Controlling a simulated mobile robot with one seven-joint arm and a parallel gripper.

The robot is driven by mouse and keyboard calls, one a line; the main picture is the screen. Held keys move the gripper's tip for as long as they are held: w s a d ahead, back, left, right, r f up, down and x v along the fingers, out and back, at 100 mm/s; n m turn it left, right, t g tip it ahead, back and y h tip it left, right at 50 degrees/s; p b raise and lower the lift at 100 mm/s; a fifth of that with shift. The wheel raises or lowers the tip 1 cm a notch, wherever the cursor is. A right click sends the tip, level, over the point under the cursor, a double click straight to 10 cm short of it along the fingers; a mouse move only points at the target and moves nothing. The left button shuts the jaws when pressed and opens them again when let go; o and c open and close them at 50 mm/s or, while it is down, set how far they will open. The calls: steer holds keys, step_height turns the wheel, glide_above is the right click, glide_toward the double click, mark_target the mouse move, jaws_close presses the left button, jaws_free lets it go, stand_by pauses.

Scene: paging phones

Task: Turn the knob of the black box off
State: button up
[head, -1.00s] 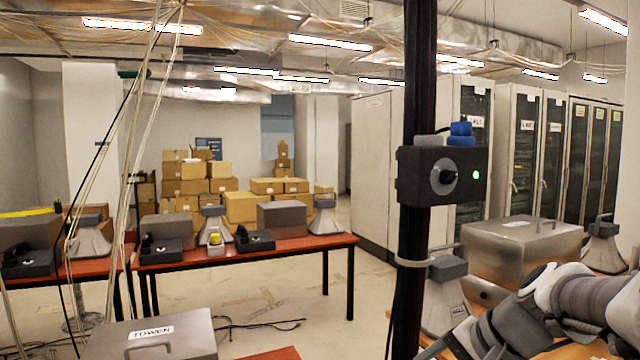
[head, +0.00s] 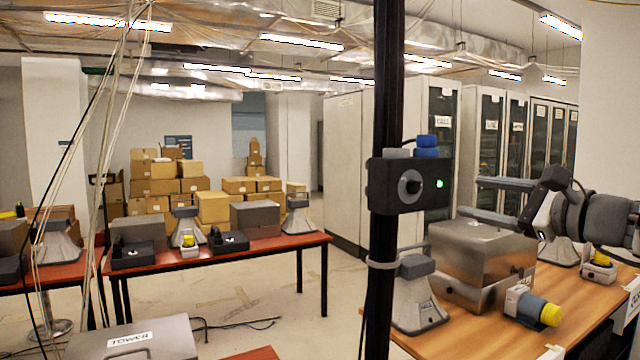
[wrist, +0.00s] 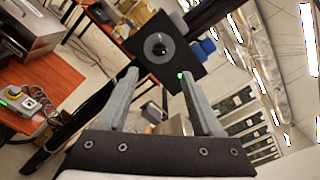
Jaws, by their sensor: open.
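The black box (head: 410,200) is fixed to a dark upright post, with a round knob (head: 409,186) on its front and a lit green light (head: 439,184) to the right of the knob. My gripper (head: 469,196) is open and empty, to the right of the box in the head view, fingers pointing left. In the wrist view the black box (wrist: 178,62) appears tilted beyond my open fingers (wrist: 158,75), with the knob (wrist: 158,47) slightly above the gap between the tips. The fingers look apart from the knob.
The dark post (head: 388,80) runs the full height of the head view. A wooden table (head: 470,335) at right holds a metal case (head: 480,255), a grey phone horn (head: 418,305) and a grey-and-yellow device (head: 530,306). A red table (head: 215,265) stands at left.

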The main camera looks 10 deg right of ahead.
mark_target(418, 187)
steer(key=p+x, duration=0.2)
steer(key=x, duration=1.1)
steer(key=shift+w, duration=0.25)
steer(key=shift+c, duration=0.3)
steer(key=shift+a+f, duration=0.1)
jaws_close()
